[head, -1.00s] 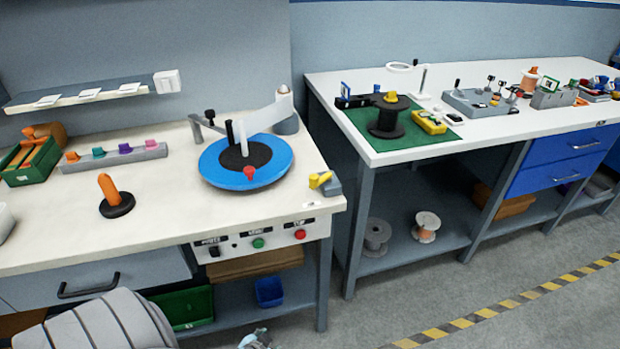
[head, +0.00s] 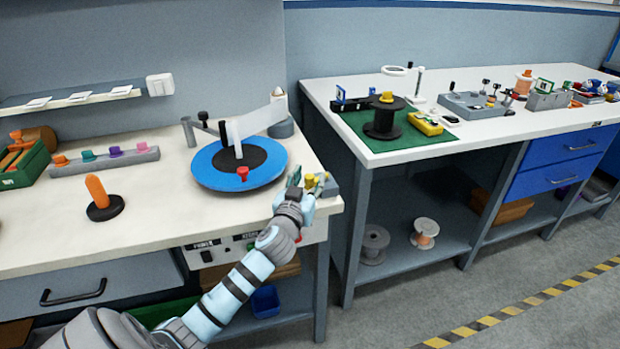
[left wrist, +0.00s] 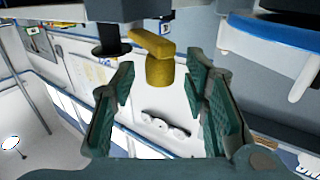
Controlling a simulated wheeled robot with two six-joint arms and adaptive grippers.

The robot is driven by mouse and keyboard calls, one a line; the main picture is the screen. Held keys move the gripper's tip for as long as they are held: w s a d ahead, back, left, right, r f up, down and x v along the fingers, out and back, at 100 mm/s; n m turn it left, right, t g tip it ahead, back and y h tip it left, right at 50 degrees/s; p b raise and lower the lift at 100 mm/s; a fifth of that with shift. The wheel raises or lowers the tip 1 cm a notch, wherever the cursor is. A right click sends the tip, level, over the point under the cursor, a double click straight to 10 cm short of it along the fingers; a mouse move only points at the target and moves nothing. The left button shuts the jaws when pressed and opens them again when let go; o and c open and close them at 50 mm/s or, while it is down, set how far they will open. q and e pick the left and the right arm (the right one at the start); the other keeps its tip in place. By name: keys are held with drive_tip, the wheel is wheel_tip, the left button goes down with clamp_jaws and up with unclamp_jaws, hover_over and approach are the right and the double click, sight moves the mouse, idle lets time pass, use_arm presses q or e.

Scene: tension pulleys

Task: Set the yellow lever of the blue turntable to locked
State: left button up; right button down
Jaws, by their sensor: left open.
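The blue turntable (head: 210,172) with a black centre and a red knob sits on the left bench. Its yellow lever (head: 311,183) stands on a small grey block (head: 332,188) at the bench's front right corner, partly hidden by my gripper. My left gripper (head: 297,182) is at the lever's left side. In the left wrist view, the open green-padded fingers (left wrist: 162,92) frame the yellow lever (left wrist: 160,68), whose post and sideways arm show ahead between the tips. I see no clear contact. A blue rim of the turntable (left wrist: 270,38) shows at upper right. My right gripper is not visible.
A white arm (head: 250,122) and its grey post stand behind the turntable. An orange peg (head: 97,190) and a rack of coloured knobs (head: 105,160) are to the left. A control panel with a green button is below the bench edge. A gap separates the second bench (head: 450,145).

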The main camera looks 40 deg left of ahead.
use_arm(q)
drive_tip(key=shift+w+a, duration=0.2)
drive_tip(key=shift+w, duration=0.3)
clamp_jaws()
